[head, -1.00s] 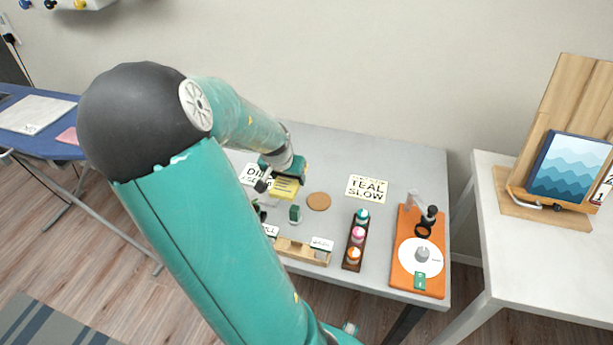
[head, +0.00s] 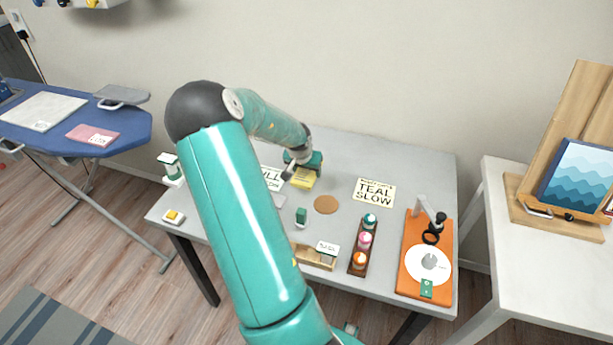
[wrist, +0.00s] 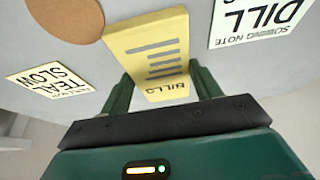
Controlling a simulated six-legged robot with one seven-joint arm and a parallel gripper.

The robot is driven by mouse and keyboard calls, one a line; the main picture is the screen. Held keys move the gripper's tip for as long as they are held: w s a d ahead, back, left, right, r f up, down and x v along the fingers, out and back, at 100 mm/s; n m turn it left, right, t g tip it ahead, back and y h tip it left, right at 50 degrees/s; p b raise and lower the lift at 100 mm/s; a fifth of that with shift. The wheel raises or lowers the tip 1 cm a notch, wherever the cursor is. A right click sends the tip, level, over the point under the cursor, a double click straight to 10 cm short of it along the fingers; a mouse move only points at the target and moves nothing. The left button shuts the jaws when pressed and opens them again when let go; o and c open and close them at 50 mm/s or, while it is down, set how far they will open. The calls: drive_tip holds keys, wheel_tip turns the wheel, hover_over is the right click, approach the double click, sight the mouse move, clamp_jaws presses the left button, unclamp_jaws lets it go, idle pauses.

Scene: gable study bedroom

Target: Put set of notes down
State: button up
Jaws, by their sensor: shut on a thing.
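The set of notes is a yellow pad marked "BILLS" (wrist: 152,50), seen large in the wrist view. It also shows in the head view (head: 304,179), above or on the grey table (head: 400,165). My gripper (wrist: 160,85) is shut on its near end, with a green finger on each side. In the head view my gripper (head: 300,168) is at the back middle of the table. Whether the pad touches the table top cannot be told.
A cork disc (head: 326,205) and a "TEAL SLOW" card (head: 374,193) lie to the right of the pad. A "DILL" card (wrist: 258,18) lies beside it. A rack of bottles (head: 362,246) and an orange board (head: 427,255) stand further right. My arm hides part of the table's left side.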

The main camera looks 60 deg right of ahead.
sight(305, 173)
drive_tip(key=shift+w+d+f, duration=0.15)
drive_tip(key=shift+d+f, duration=0.25)
drive_tip(key=shift+f, duration=0.1)
drive_tip(key=shift+d+f, duration=0.1)
drive_tip(key=shift+f, duration=1.45)
drive_tip(key=shift+f, duration=0.15)
drive_tip(key=o, duration=1)
drive_tip(key=shift+o, duration=0.2)
